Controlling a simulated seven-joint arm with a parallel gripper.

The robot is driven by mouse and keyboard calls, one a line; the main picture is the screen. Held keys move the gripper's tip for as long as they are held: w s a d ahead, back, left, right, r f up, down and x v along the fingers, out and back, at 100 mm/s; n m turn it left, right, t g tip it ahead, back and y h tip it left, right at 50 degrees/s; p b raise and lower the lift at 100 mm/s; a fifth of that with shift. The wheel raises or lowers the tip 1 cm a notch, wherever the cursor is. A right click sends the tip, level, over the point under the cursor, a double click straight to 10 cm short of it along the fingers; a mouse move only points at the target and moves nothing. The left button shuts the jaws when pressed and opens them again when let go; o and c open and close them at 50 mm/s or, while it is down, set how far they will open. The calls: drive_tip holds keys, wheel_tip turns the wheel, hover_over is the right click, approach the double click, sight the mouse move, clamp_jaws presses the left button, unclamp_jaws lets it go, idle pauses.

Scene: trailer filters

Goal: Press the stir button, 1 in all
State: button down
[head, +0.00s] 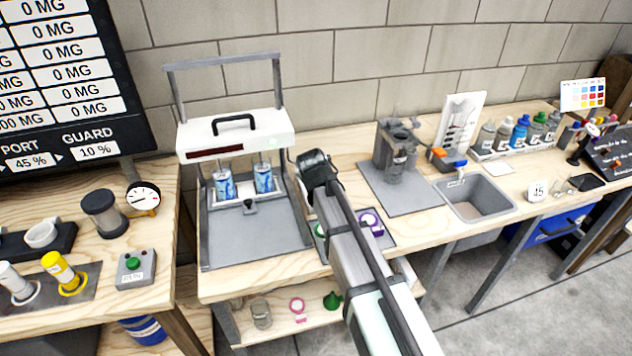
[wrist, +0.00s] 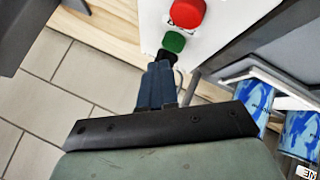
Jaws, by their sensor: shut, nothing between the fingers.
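In the wrist view a green button (wrist: 174,42) and a larger red button (wrist: 187,12) sit on a white panel (wrist: 222,22). No label on them is readable. My gripper (wrist: 167,60) is shut and empty, its dark tips right at the green button's lower edge; I cannot tell whether they touch it. In the head view my gripper (head: 314,168) is at the right end of the white machine head (head: 232,134), and the panel's buttons are hidden there. Two blue patterned cups (head: 224,184) (head: 264,178) stand under the head.
The machine's grey uprights and base (head: 250,240) stand beside my arm. A grey mixer (head: 397,145) and a sink (head: 480,198) are to the right.

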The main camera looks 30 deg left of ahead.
drive_tip(key=shift+r, duration=0.1)
drive_tip(key=shift+r, duration=2.4)
drive_tip(key=shift+d, duration=0.1)
